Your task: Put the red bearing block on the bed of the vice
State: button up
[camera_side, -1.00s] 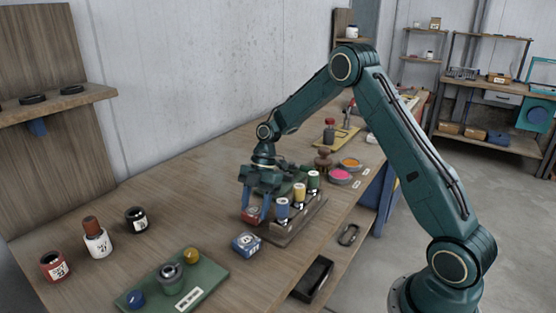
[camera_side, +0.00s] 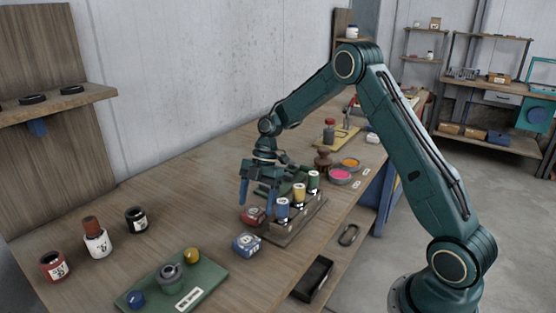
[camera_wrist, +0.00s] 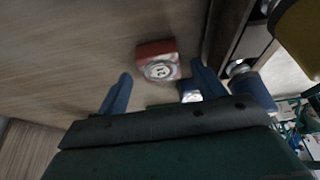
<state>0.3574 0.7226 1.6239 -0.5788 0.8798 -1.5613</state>
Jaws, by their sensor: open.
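The red bearing block (camera_side: 253,215) lies on the wooden table beside a rack of spools, with a round white face. In the wrist view the block (camera_wrist: 155,49) shows ahead of and between my two blue fingers. My gripper (camera_side: 257,203) is open and empty, pointing down just above the block; its fingers (camera_wrist: 160,70) are apart and clear of it.
A blue block (camera_side: 246,245) sits close in front of the red one. The spool rack (camera_side: 290,232) stands right of it. A green mat (camera_side: 209,275) with small parts is at the front; three jars, one a red jar (camera_side: 53,266), stand left.

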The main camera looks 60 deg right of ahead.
jog(key=v, duration=1.2)
jog(key=shift+a, duration=0.15)
